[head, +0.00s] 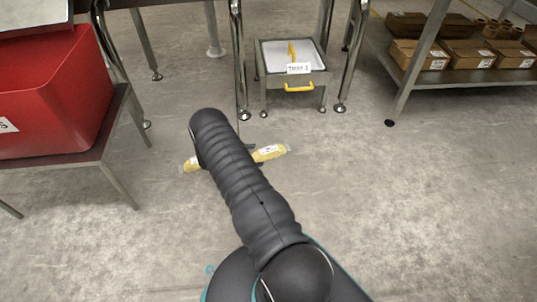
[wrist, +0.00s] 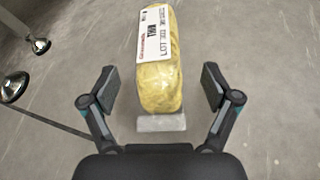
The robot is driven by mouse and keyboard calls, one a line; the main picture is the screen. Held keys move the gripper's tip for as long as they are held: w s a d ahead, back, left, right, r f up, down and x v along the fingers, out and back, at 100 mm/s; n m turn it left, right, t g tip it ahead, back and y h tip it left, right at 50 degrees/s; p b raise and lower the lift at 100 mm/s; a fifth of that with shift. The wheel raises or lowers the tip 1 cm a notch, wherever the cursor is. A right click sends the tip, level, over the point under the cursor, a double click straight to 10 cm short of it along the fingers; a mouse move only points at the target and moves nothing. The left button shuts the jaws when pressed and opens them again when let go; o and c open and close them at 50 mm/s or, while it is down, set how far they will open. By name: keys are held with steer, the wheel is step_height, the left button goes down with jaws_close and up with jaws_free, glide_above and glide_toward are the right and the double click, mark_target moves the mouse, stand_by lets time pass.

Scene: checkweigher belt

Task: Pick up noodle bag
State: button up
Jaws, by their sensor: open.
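The yellow noodle bag (head: 268,153) lies on the concrete floor, and my arm hides its middle in the head view. In the wrist view the noodle bag (wrist: 162,70) has a white printed label and a pale flat end toward my gripper. My gripper (wrist: 159,88) is open, with one finger on each side of the near part of the bag. Gaps show between both fingers and the bag. My gripper is mostly hidden behind my arm in the head view.
A red bin (head: 55,95) sits on a table at left. A shelf with cardboard boxes (head: 466,54) is at right. Metal legs with round feet stand near the bag. Floor at right is clear.

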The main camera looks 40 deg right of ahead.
mark_target(265, 154)
steer(key=x, duration=0.4)
steer(key=shift+s+d+f, duration=0.1)
steer(key=shift+d+f, duration=0.05)
steer(key=shift+d, duration=0.2)
steer(key=c, duration=1.4)
